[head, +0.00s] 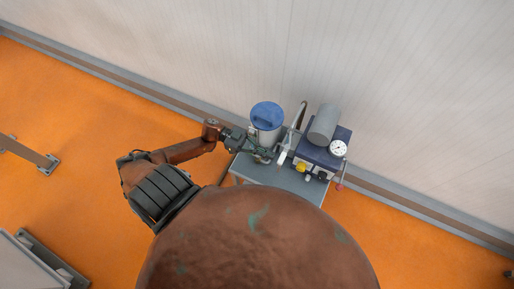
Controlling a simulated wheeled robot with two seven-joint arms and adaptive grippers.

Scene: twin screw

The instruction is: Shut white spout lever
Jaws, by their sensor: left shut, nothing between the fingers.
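The white spout lever (282,157) shows as a small white piece in front of the white container with a blue lid (267,116), on the grey table. My left gripper (268,156) is shut and empty, just left of the lever and in front of the container. Whether its fingertips touch the lever is too small to tell. The gripper hides the lower front of the container. My right gripper is out of view.
A dark blue machine (318,158) with a grey cylinder (323,125), a dial gauge (338,148) and a yellow knob (300,167) stands to the right. The grey table (290,183) has bare room in front. The wall is close behind.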

